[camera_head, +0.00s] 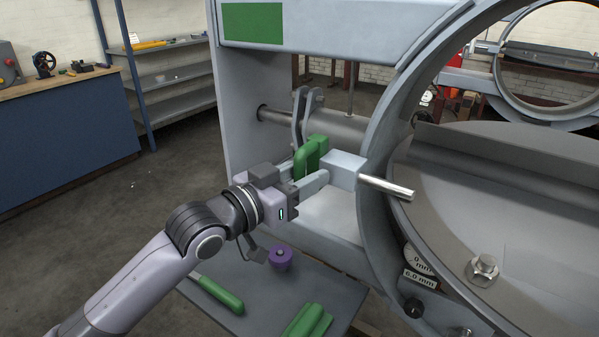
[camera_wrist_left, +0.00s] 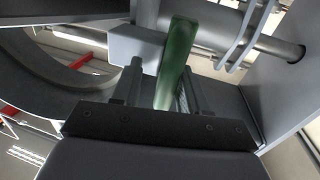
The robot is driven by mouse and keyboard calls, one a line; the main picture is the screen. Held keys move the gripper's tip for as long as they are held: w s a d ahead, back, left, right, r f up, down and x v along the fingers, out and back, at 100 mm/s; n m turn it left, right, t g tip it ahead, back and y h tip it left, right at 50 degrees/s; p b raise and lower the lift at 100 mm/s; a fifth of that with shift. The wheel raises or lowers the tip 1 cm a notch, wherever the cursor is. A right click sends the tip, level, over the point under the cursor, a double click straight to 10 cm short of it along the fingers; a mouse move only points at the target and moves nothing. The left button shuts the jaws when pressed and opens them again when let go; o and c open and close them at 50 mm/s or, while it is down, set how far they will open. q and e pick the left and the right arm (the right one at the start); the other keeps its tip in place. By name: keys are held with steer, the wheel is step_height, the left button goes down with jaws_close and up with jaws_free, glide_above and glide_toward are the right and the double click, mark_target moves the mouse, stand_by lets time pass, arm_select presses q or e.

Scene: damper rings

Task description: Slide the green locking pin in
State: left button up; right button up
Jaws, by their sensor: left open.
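The green locking pin (camera_head: 310,155) shows as a green handle beside a pale block (camera_head: 345,170) on the grey machine frame. A bright metal rod (camera_head: 386,188) sticks out beyond the block, past the ring's edge; I cannot tell whether it is the pin's shaft. My left gripper (camera_head: 311,179) is open at the handle. In the left wrist view the green handle (camera_wrist_left: 178,55) stands between the open fingers (camera_wrist_left: 161,82), close to the right finger; contact cannot be told. The block also shows there (camera_wrist_left: 135,46). My right gripper is not in view.
The big grey ring (camera_head: 376,130) stands just right of the block. Grey lever plates (camera_head: 300,115) rise behind the handle. Below my arm, a grey shelf (camera_head: 255,305) holds a purple knob (camera_head: 280,257), a green-handled tool (camera_head: 220,294) and green pieces (camera_head: 308,321). Floor at left is clear.

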arm_select(q)
steer(key=shift+a, duration=0.15)
steer(key=v, duration=0.7)
steer(key=shift+b, duration=0.45)
steer(key=s+a+f+n+g+y, duration=0.15)
steer(key=s+a+f+y, duration=0.3)
steer(key=f, duration=0.45)
steer(key=s+a+f+n+g+y, duration=0.1)
steer(key=s+a+f+n+y, duration=0.3)
steer(key=f, duration=0.5)
steer(key=s+a+f+n+g+y, duration=0.1)
steer(key=s+a+f+g+y, duration=0.1)
steer(key=s+a+f, duration=0.3)
steer(key=s+a+f+g+y, duration=0.1)
steer(key=s+a+f+g, duration=0.15)
steer(key=s, duration=0.55)
steer(key=s+a+f+n+g+y, duration=0.1)
steer(key=s+a+f+g+y, duration=0.1)
steer(key=s+a+f, duration=0.3)
steer(key=w+d+f+t+h+p, duration=0.1)
steer(key=w+d+f+t+h, duration=0.1)
steer(key=w+d+f+t, duration=0.2)
steer(key=shift+w+f+t, duration=0.9)
steer(key=shift+w+t, duration=0.1)
steer(key=shift+t, duration=0.7)
